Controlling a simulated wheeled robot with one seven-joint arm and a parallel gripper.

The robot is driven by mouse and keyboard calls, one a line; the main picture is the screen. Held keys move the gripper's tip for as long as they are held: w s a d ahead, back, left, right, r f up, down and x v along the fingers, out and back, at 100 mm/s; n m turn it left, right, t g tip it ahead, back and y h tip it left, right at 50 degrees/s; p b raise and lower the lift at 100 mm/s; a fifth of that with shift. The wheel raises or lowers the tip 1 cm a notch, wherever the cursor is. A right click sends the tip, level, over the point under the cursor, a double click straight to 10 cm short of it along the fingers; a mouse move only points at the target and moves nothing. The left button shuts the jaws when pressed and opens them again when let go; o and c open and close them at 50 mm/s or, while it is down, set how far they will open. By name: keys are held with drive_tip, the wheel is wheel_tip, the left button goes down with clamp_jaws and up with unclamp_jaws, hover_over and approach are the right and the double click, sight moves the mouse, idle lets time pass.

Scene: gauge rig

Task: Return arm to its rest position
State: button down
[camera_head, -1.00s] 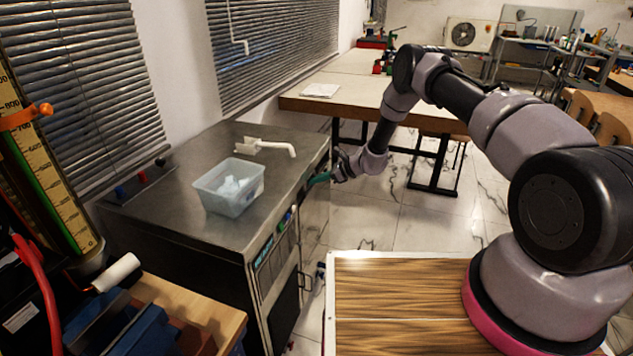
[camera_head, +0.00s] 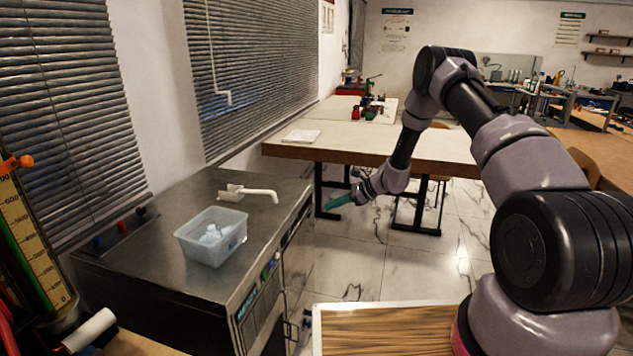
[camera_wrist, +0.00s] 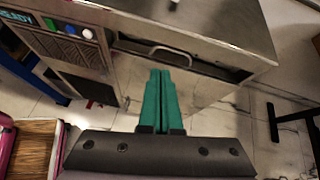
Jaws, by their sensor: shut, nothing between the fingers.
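My gripper (camera_head: 338,202) has green fingers and hangs in the air just right of the metal counter in the head view. In the wrist view my gripper (camera_wrist: 161,75) shows its two green fingers side by side and closed, with nothing between them. My arm reaches out from the lower right, bent at a high elbow.
The metal counter (camera_head: 150,255) holds a translucent bin (camera_head: 212,237) with pale items inside and a white tap-like fitting (camera_head: 247,192). A long table (camera_head: 345,147) stands behind my gripper. Marble floor (camera_head: 335,262) lies open below it. A gauge board (camera_head: 37,235) stands at far left.

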drive_tip(key=s+d+r+n+h, duration=0.1)
drive_tip(key=s+d+r+n, duration=0.2)
drive_tip(key=r, duration=0.8)
drive_tip(key=s+d+r+n+h, duration=0.1)
drive_tip(key=s+r+n+h, duration=0.3)
drive_tip(key=r, duration=0.7)
drive_tip(key=s+d+r+n+y, duration=0.15)
drive_tip(key=s+r, duration=0.35)
drive_tip(key=r, duration=0.6)
drive_tip(key=s+d+r+n+t+h, duration=0.1)
drive_tip(key=s+d+r, duration=0.3)
drive_tip(key=s, duration=0.5)
drive_tip(key=s+d+r+n+t+h, duration=0.2)
drive_tip(key=s+d+r+n+h, duration=0.1)
drive_tip(key=s, duration=0.6)
drive_tip(key=s+d+r+n+t+h, duration=0.1)
drive_tip(key=s+d+r+n+h, duration=0.1)
drive_tip(key=s+d+r, duration=0.3)
drive_tip(key=s, duration=0.4)
drive_tip(key=shift+t, duration=0.4)
drive_tip(key=shift+r, duration=0.1)
